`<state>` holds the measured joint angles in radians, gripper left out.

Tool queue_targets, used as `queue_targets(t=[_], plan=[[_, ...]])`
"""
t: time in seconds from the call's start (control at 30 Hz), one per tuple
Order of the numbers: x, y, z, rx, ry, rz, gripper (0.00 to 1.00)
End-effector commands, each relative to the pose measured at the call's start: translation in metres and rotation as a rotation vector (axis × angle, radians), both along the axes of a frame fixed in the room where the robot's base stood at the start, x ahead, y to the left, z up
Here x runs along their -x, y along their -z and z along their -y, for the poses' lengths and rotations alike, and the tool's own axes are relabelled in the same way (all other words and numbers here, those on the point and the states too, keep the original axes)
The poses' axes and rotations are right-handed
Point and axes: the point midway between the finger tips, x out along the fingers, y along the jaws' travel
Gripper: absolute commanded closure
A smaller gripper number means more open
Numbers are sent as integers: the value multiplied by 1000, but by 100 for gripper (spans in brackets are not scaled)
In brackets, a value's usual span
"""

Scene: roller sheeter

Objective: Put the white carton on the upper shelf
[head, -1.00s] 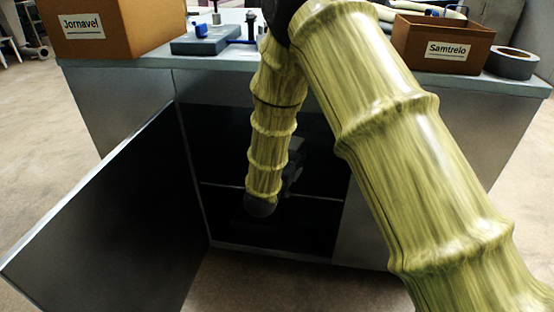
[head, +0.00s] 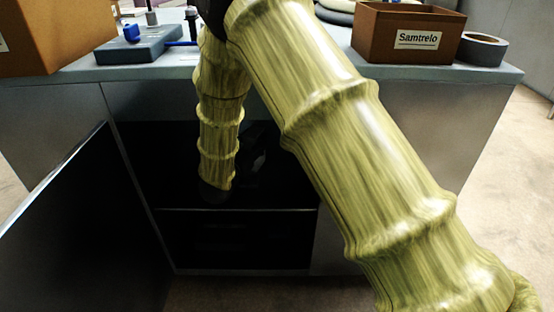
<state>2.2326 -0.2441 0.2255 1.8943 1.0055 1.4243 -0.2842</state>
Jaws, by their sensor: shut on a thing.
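The open cabinet (head: 310,240) under the counter is dark inside, with the upper shelf's thin light front edge (head: 260,209) across it. My bamboo-patterned arm reaches down in front of the opening. My gripper (head: 252,152) shows only as a dark angular shape beside the lower arm, above the shelf edge. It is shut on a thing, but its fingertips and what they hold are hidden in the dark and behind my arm. I see no white carton in this view.
The cabinet door (head: 75,225) stands open at the left. On the counter (head: 60,76) are a large brown box (head: 62,35), a blue-grey block with tools (head: 150,45), an open box labelled Samtrelo (head: 375,38) and a tape roll (head: 482,50). Floor is free at the right.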

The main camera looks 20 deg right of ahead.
Motion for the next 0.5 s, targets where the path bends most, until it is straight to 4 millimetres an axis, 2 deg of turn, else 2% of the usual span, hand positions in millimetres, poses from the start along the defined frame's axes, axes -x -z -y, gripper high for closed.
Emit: queue_targets(t=[0.1,0.3,0.5], plan=[[12,5,24,0,3,-1,93],[27,7,54,-1,4,-1,93],[33,6,65,1,3,1,93]])
